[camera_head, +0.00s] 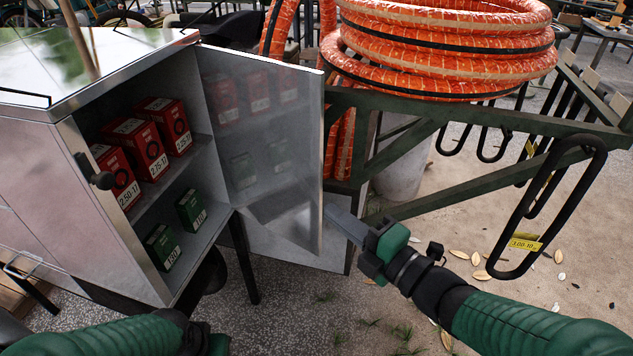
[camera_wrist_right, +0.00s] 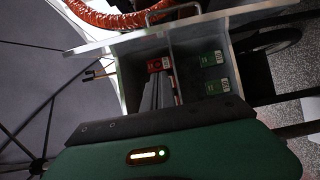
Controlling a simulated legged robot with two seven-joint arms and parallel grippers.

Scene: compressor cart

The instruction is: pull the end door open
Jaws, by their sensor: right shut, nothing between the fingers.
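The end door (camera_head: 262,135) is a grey metal panel. It stands swung open from the right side of the cabinet's opening, and the shelves show. My right gripper (camera_head: 341,222) is shut and empty, with its fingertips at the lower part of the door's free edge. I cannot tell whether they touch it or reach behind it. In the right wrist view its grey fingers (camera_wrist_right: 152,95) point toward the cabinet interior. My left arm is at the bottom left. Its gripper (camera_head: 212,343) is only partly in view and its fingers cannot be made out.
The cabinet holds red boxes (camera_head: 145,145) on the upper shelf and green boxes (camera_head: 162,246) below. A dark knob (camera_head: 101,180) sits on its front edge. An orange hose coil (camera_head: 445,45) lies on a green frame (camera_head: 490,118) behind the door. A black hanging loop (camera_head: 548,205) is at right.

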